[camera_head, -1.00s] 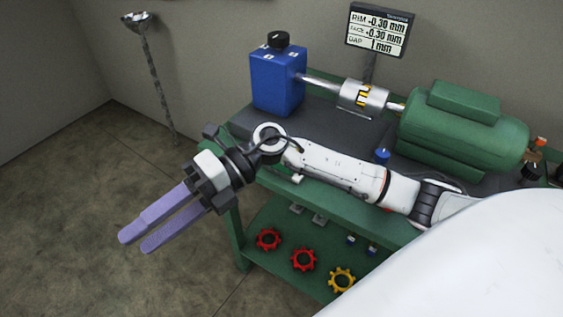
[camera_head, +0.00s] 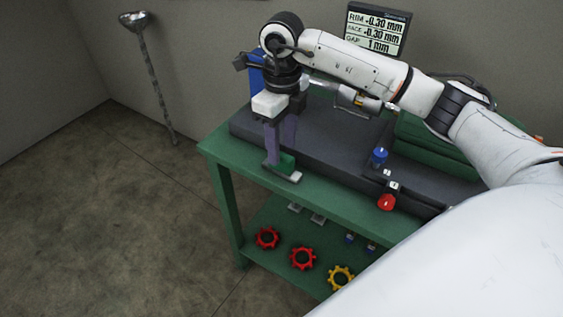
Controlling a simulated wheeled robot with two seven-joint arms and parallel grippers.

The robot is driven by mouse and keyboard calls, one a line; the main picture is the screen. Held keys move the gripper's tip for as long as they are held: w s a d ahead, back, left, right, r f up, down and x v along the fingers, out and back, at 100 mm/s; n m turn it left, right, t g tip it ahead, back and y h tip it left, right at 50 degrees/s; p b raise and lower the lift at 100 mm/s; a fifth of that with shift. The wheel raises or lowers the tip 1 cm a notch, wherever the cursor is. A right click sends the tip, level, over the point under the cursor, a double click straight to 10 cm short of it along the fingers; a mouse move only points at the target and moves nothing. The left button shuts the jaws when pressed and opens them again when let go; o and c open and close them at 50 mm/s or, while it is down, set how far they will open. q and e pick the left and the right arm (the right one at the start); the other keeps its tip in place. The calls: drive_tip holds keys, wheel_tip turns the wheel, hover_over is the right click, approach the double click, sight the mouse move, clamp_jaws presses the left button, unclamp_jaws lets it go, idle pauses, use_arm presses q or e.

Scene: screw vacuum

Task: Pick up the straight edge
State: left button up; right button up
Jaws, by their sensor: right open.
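My right gripper (camera_head: 279,154) points down over the front left of the green bench, its two purple fingers apart. A small piece with a green upper part and a pale, flat foot (camera_head: 289,177) stands on the bench ledge right at the fingertips; it looks like the straight edge. The fingers hide part of it. The near finger is beside its left end, and I cannot tell whether the fingers touch it. My left gripper is not in view.
A blue-capped part (camera_head: 378,157) and a red knob (camera_head: 387,203) are on the bench (camera_head: 330,195). Gears lie on the lower shelf. A gauge screen (camera_head: 377,30) stands behind. Floor at left is clear.

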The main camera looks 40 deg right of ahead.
sight(281, 154)
wheel_tip(281, 154, down, 5)
clamp_jaws()
idle(0.3)
